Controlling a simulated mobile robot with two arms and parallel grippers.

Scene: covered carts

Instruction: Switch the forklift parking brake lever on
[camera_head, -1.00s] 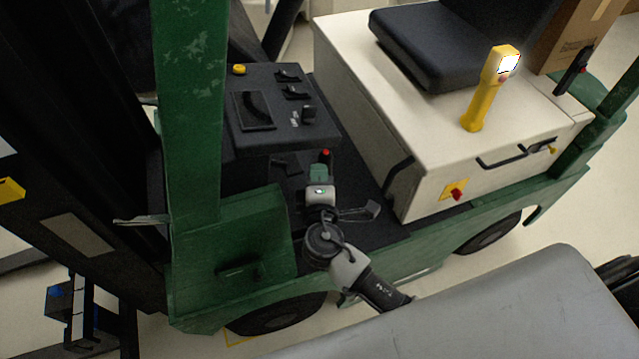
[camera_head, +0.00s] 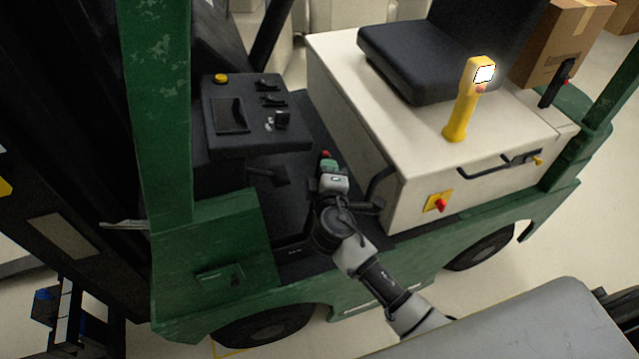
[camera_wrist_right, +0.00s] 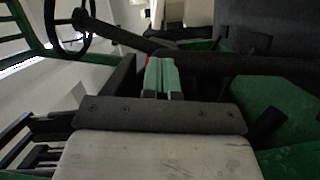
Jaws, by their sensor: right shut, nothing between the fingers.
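A lever with a red knob (camera_head: 326,155) rises from the dark floor well of the green forklift (camera_head: 225,280), between the black console and the white seat box. I take it for the parking brake lever; most of its shaft is hidden behind my gripper. My right gripper (camera_head: 329,167) reaches into the well, its green fingers shut and empty, right by the red knob. In the right wrist view the shut fingers (camera_wrist_right: 161,76) point ahead, with a bit of red (camera_wrist_right: 149,61) at their left tip. I cannot tell whether they touch. My left gripper is not in view.
The black console (camera_head: 250,120) with small levers and a yellow button stands left of the well. The white seat box (camera_head: 410,165) with a black seat (camera_head: 425,65), yellow handle (camera_head: 461,110) and red switch (camera_head: 440,205) closes the right side. A green post (camera_head: 158,110) stands at left.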

